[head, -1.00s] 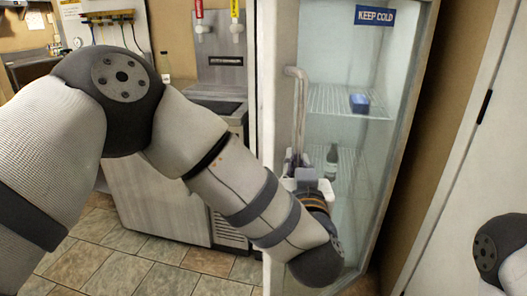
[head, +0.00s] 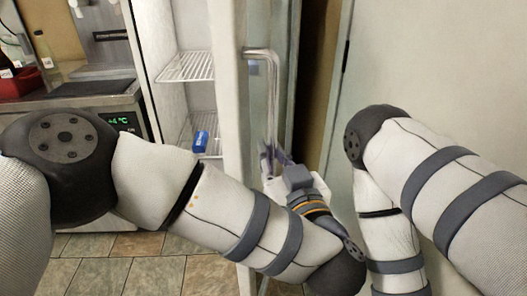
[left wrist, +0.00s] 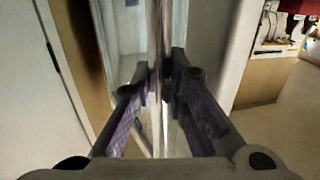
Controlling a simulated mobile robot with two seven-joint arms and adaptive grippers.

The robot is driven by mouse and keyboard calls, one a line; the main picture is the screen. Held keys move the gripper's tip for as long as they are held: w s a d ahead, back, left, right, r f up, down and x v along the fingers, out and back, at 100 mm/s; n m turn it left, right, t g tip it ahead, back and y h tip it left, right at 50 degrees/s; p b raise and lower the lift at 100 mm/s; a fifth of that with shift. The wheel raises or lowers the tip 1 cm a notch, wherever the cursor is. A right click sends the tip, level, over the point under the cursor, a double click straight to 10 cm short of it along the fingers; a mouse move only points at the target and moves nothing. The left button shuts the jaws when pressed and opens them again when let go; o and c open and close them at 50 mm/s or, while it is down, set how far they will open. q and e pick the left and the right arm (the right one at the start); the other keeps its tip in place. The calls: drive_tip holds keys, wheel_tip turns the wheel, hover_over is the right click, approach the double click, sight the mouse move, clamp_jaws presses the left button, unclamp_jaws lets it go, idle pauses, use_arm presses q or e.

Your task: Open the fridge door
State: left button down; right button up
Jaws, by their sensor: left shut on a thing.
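The fridge door (head: 230,120) stands swung out from the fridge body, with an open gap to its left showing wire shelves (head: 188,66). The upright metal door handle (head: 276,90) is on the door's face. My left gripper (head: 274,165) is shut on the lower part of the handle. In the left wrist view the purple-padded fingers (left wrist: 161,82) close on both sides of the handle bar (left wrist: 165,25). The fingers partly hide the handle's lower end. My right arm shows at the right of the head view, but its gripper does not.
A blue box (head: 200,141) sits on the lower fridge shelf. A counter unit with a green temperature display (head: 118,121) stands left of the fridge. A pale wall panel (head: 390,60) is close on the right. Tiled floor (head: 130,275) lies below.

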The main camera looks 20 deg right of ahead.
sight(275, 104)
use_arm(q)
drive_tip(key=shift+r, duration=0.1)
drive_tip(key=c, duration=1.6)
unclamp_jaws()
drive_tip(key=shift+w, duration=0.2)
drive_tip(key=shift+o, duration=0.2)
drive_tip(key=shift+s, duration=0.1)
wheel_tip(275, 104, up, 10)
drive_tip(key=shift+f, duration=0.1)
